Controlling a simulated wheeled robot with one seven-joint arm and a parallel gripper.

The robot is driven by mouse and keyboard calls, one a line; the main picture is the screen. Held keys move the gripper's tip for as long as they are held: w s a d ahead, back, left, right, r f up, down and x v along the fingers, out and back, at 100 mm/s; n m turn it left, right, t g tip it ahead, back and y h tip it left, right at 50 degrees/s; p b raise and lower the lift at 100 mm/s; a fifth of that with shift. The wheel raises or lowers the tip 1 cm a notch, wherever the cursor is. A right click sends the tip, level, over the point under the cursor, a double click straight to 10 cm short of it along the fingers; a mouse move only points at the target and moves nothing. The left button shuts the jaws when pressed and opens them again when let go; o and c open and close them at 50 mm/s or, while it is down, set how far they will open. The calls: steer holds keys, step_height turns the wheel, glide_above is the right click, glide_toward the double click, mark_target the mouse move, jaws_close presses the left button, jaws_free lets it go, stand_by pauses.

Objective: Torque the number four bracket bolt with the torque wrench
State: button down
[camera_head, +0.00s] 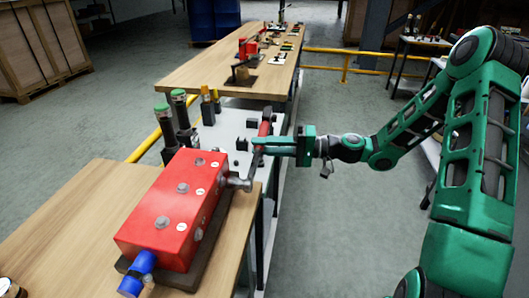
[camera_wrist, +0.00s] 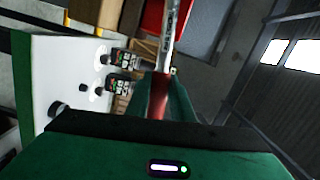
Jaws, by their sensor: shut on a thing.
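A red block-shaped housing (camera_head: 175,205) with several round grey bolt heads on top sits on the wooden bench, with a blue cylinder (camera_head: 137,272) at its near end. My gripper (camera_head: 262,145) reaches in from the right, shut on the torque wrench, which has a red grip (camera_head: 265,123) and a steel shaft. The lower end of the wrench is beside the housing's right side, by a grey cylindrical part (camera_head: 238,183). In the wrist view, the wrench shaft (camera_wrist: 171,35) extends away from between the green fingers (camera_wrist: 162,100). Which bolt is number four, and whether the wrench is seated on it, I cannot tell.
A long wooden table (camera_head: 195,72) with tools lies beyond. A yellow rail (camera_head: 345,68) crosses behind. The floor right of the bench is open.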

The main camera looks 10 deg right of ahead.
steer(key=r+n, duration=0.1)
steer(key=s+r+n, duration=0.1)
steer(key=r, duration=0.1)
steer(key=shift+a+r+n, duration=0.15)
steer(key=shift+r+n, duration=0.05)
steer(key=shift+n, duration=0.1)
steer(key=shift+s+a+r+n+h, duration=0.15)
steer(key=shift+s+r+n, duration=0.1)
steer(key=shift+r+n, duration=0.25)
steer(key=shift+s+a+r+n+h, duration=0.15)
steer(key=shift+s+r+n, duration=0.1)
steer(key=shift+r+n, duration=0.2)
steer(key=shift+s+a+r+n, duration=0.25)
steer(key=shift+s+r+n, duration=0.15)
steer(key=shift+r+n, duration=0.2)
steer(key=shift+s+a+r+n, duration=0.2)
steer(key=shift+s+r+n, duration=0.15)
steer(key=shift+r+n, duration=0.15)
steer(key=shift+w+a+r, duration=0.1)
steer(key=shift+w+a, duration=0.05)
steer(key=shift+a, duration=0.25)
